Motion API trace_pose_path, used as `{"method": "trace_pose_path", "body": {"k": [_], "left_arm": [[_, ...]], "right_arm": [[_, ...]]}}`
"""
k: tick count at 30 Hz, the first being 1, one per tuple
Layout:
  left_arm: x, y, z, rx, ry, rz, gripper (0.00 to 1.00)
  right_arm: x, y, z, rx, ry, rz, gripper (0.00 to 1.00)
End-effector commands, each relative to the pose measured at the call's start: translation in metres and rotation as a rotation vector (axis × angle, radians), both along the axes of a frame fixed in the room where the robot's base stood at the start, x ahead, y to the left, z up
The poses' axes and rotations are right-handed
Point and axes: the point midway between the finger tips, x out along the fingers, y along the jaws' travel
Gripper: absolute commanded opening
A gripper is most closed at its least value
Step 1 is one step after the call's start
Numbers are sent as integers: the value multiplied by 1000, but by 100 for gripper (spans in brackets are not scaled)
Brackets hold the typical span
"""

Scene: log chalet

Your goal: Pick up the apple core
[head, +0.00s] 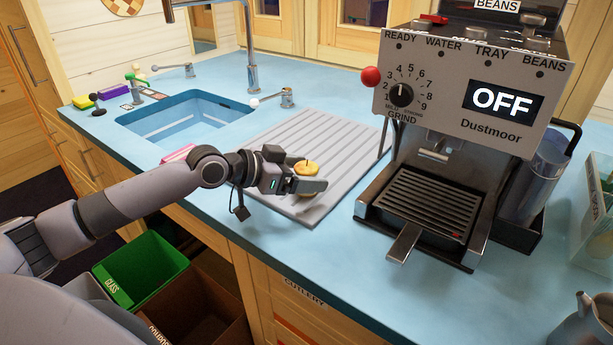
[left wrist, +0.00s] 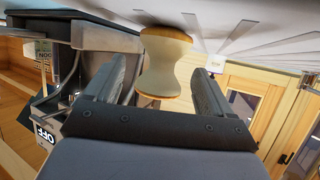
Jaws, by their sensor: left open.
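The apple core (head: 306,168) is yellowish with a short dark stem and stands on the grey ribbed draining board (head: 340,140) right of the sink. My left gripper (head: 300,180) is at the core, with its fingers open and low over the board. In the left wrist view the core (left wrist: 166,65) shows a pale narrow waist and wider orange-brown ends. It lies between the two open fingers (left wrist: 160,90), with a visible gap to the right finger; contact on the left side is hard to tell. My right gripper is not in view.
A coffee machine (head: 470,110) reading OFF stands close on the right, its handle (head: 405,243) jutting forward. A blue sink (head: 185,120) with taps is at the left. A green bin (head: 140,265) and a brown bin (head: 200,315) sit below the counter edge.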

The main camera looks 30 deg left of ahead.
Motion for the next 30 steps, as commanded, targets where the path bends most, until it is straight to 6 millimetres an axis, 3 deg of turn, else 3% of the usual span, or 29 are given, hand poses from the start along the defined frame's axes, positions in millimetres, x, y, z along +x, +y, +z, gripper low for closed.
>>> {"method": "trace_pose_path", "body": {"k": [6, 15, 21, 30], "left_arm": [[18, -12, -8, -1, -1, 1, 83], [20, -14, -10, 1, -1, 1, 83], [20, -14, -10, 1, -1, 1, 28], [20, -13, -8, 1, -1, 1, 28]], "right_arm": [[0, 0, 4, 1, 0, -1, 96], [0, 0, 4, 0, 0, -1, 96], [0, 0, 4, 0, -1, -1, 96], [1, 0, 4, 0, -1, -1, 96]]}}
